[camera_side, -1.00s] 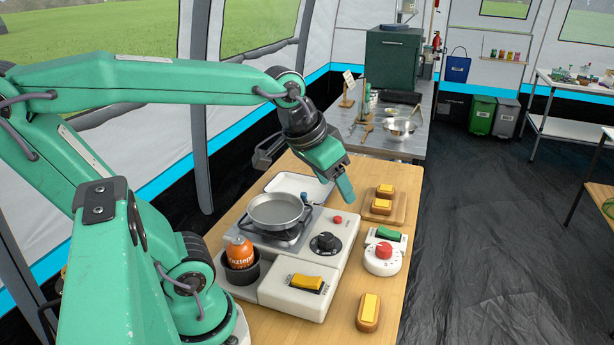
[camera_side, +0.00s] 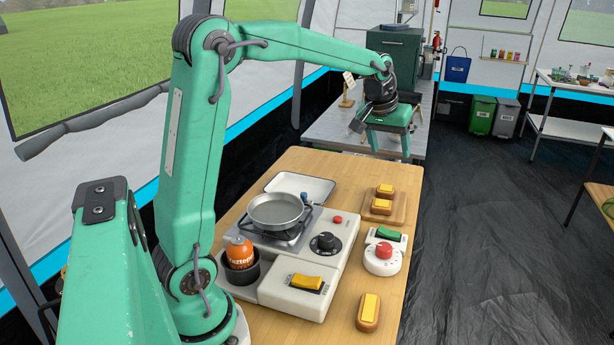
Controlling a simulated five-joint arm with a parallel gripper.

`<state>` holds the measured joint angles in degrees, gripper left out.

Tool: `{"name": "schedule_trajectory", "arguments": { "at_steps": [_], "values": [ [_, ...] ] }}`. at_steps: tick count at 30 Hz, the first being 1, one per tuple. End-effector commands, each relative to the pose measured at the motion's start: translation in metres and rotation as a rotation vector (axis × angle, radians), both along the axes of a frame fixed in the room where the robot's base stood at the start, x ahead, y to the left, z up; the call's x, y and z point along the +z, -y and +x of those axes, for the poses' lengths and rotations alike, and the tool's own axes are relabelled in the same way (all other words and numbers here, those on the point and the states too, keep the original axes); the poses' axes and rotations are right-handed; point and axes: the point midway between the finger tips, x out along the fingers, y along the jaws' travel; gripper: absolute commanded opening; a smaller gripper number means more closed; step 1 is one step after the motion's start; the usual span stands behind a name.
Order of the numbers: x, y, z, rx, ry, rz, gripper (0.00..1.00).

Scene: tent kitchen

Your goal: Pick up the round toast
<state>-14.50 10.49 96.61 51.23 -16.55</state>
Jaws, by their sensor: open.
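My gripper (camera_side: 388,148) is open and empty, fingers pointing down. It is raised, seen against the far counter, beyond the near table's back edge. No plainly round toast can be made out. Two small brown bread-like pieces with yellow tops, a rear one (camera_side: 385,189) and a front one (camera_side: 381,207), lie on a wooden board (camera_side: 399,212) at the table's right. A similar rounded brown piece (camera_side: 368,313) lies at the table's front right. My gripper is apart from all of them.
A grey pan (camera_side: 276,209) sits on the white stove (camera_side: 338,250). A pale tray (camera_side: 301,187) lies behind the pan. A white device with a red knob (camera_side: 383,250) is at right. The front right tabletop is mostly clear.

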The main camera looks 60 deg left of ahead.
Motion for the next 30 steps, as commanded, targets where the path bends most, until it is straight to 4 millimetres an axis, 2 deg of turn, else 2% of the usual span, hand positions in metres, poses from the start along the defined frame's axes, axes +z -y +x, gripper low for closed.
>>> {"name": "schedule_trajectory", "arguments": {
  "at_steps": [6, 15, 24, 30],
  "values": [
    [-0.029, -0.036, 0.039, 0.092, -0.018, -0.023, 0.61],
    [-0.080, -0.087, 0.082, 0.216, -0.035, -0.053, 0.61],
    [-0.137, -0.135, 0.109, 0.331, -0.050, -0.081, 0.61],
    [-0.157, -0.151, 0.115, 0.370, -0.053, -0.090, 0.61]
  ]
}}
